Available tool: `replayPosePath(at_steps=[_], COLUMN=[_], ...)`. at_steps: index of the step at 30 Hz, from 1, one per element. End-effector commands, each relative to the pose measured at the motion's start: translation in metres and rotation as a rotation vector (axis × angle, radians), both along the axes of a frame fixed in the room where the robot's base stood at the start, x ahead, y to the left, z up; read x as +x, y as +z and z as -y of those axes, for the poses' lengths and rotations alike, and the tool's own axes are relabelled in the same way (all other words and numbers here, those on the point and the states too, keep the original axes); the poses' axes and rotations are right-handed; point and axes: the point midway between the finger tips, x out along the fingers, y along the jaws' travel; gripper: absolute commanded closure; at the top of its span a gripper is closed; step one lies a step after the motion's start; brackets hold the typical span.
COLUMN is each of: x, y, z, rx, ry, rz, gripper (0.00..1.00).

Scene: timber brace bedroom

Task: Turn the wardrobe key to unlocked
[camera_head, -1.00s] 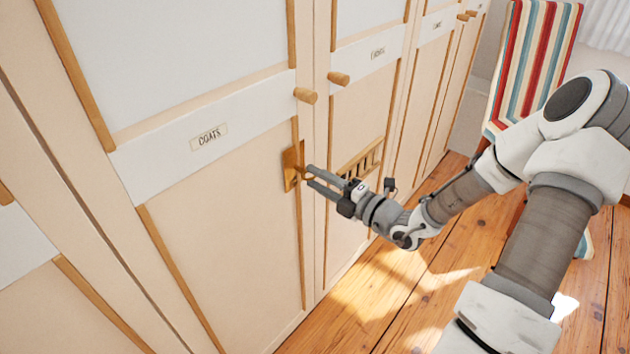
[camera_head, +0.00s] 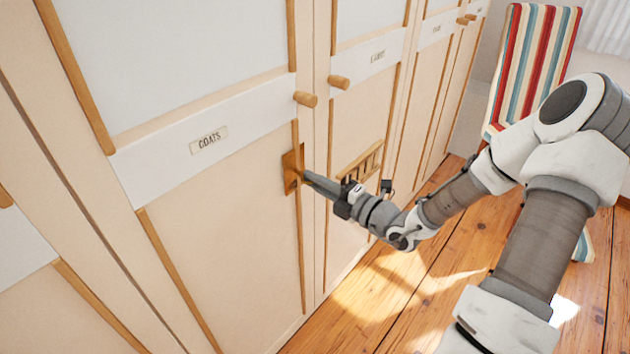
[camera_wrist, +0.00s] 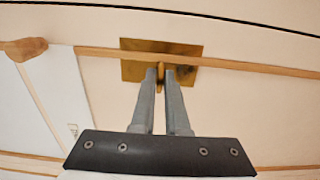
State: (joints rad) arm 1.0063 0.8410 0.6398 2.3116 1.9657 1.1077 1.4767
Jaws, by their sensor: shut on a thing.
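The wardrobe door labelled COATS (camera_head: 208,140) is closed and carries a brass lock plate (camera_head: 289,172) at its right edge. The plate also shows in the wrist view (camera_wrist: 133,68). A small brass key (camera_wrist: 161,76) stands out from the plate between my fingertips. My gripper (camera_head: 308,178) is at the plate. In the wrist view, my gripper (camera_wrist: 161,78) is shut on the key, with one finger on each side. The fingers partly hide the key, and in the head view it cannot be made out.
A wooden knob (camera_head: 305,98) sits above the lock, with another knob (camera_head: 339,82) on the neighbouring door. A slatted wooden vent (camera_head: 360,161) is right of the lock. A striped chair (camera_head: 530,65) stands at the back right. The plank floor (camera_head: 400,285) in front is clear.

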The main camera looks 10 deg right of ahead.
Motion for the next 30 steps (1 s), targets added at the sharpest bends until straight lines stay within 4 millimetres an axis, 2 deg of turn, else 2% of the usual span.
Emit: replayPosePath(at_steps=[11,30], x=[-0.0002,-0.0004], y=[0.0023,0.0003], z=[-0.001,-0.0008], rx=[-0.12,-0.6], ry=[0.002,0.003], rz=[0.086,0.435], gripper=[1.0,1.0])
